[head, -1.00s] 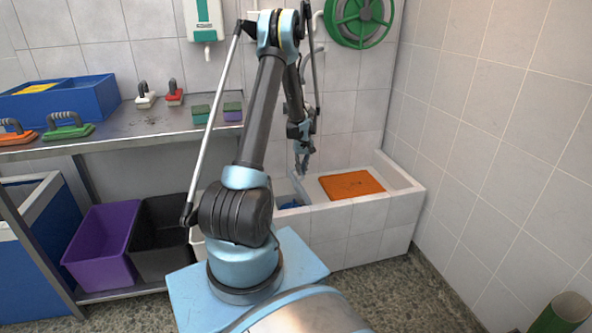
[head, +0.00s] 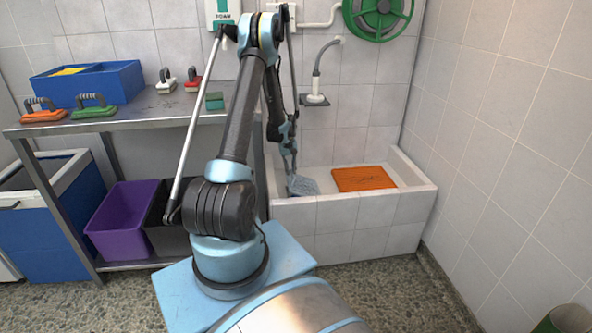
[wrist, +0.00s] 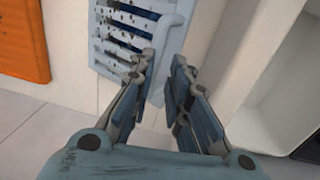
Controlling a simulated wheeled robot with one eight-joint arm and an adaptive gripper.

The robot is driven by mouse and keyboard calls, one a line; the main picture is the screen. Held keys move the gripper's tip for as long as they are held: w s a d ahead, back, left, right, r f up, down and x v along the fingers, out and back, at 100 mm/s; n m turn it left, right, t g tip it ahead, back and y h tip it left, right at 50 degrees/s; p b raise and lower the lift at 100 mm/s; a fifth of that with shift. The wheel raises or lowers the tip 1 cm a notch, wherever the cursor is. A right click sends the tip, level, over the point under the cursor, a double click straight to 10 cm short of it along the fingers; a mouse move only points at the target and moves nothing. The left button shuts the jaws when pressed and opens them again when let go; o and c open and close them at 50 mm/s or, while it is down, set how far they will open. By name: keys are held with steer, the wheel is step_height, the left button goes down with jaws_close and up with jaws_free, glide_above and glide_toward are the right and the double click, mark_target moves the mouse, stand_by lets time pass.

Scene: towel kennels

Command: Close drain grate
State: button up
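The drain grate (head: 303,185) is a grey-blue slotted panel in the left part of the white tiled trough (head: 345,212). In the wrist view, the grate (wrist: 118,38) has a pale frame, blue slots with dark specks and a pale bar handle (wrist: 172,25) along its right side. I cannot tell whether it lies flat or is tilted. My gripper (head: 291,172) points down at the grate's left edge. In the wrist view, my gripper (wrist: 162,68) has its fingers apart, close to the handle's near end. Whether a finger touches the handle is unclear.
An orange mat (head: 363,179) lies in the trough, right of the grate. A spout (head: 317,85) and a green hose reel (head: 378,15) are on the wall behind. A steel table (head: 140,115) with brushes stands left, above purple (head: 122,215) and black bins.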

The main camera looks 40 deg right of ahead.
steer(key=shift+s+d, duration=0.55)
steer(key=shift+d, duration=0.15)
steer(key=shift+r, duration=0.15)
steer(key=r, duration=0.4)
steer(key=a+r, duration=0.1)
steer(key=r, duration=0.6)
steer(key=shift+w+a+r, duration=0.15)
steer(key=shift+w+r, duration=0.15)
steer(key=shift+w, duration=0.05)
steer(key=shift+m, duration=0.4)
jaws_close()
steer(key=s+d+m+t+y, duration=0.25)
steer(key=d+m, duration=0.35)
steer(key=m, duration=1.1)
steer(key=shift+g+y, duration=0.25)
steer(key=shift+y, duration=0.1)
steer(key=x, duration=1.3)
steer(key=shift+s+a, duration=0.35)
steer(key=shift+s, duration=0.05)
